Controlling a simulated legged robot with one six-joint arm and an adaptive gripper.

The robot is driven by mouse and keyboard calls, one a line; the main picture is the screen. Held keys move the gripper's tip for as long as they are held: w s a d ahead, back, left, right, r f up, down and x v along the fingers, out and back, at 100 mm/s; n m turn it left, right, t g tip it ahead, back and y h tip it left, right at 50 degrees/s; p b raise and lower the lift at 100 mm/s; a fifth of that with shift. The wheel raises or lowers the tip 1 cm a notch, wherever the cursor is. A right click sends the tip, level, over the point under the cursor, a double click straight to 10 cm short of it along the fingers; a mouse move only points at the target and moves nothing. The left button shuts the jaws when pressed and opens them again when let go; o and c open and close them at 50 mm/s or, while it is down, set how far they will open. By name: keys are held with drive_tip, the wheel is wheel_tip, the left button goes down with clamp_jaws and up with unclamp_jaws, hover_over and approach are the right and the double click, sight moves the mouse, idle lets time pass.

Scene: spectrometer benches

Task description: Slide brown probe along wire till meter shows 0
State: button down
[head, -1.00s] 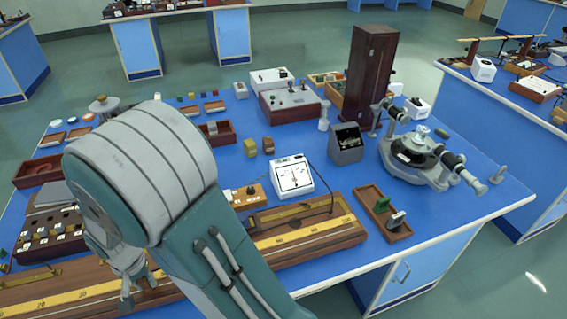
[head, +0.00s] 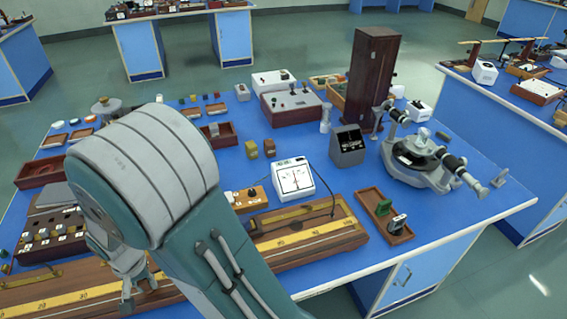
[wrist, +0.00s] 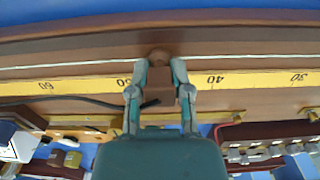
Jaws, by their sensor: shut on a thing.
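The brown probe (wrist: 160,84) is between the fingertips of my gripper (wrist: 163,68) in the wrist view. My gripper is shut on it, over the long wooden board, between the 50 and 40 marks of the yellow scale (wrist: 255,80). A thin pale line, apparently the wire (wrist: 90,64), runs along the board beside the scale. Whether the probe touches it I cannot tell. In the head view my gripper (head: 138,285) is at the lower left, partly behind my arm. The white meter (head: 293,180) stands behind the board, its needle near the middle; the exact reading is too small.
My arm hides the middle of the wooden board (head: 325,243). A resistance box (head: 50,235) stands behind its left part. A tray (head: 386,215) and a spectrometer (head: 425,165) stand to the right. A dark cable (wrist: 95,101) runs to the probe.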

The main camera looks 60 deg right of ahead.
drive_tip(key=shift+s+f, duration=0.2)
drive_tip(key=shift+c, duration=2.4)
unclamp_jaws()
drive_tip(key=shift+w, duration=0.1)
drive_tip(key=shift+w+r, duration=0.1)
drive_tip(key=shift+r, duration=0.05)
drive_tip(key=shift+r, duration=0.35)
wheel_tip(320, 180, up, 10)
drive_tip(key=shift+a+r, duration=0.15)
drive_tip(key=shift+r, duration=0.35)
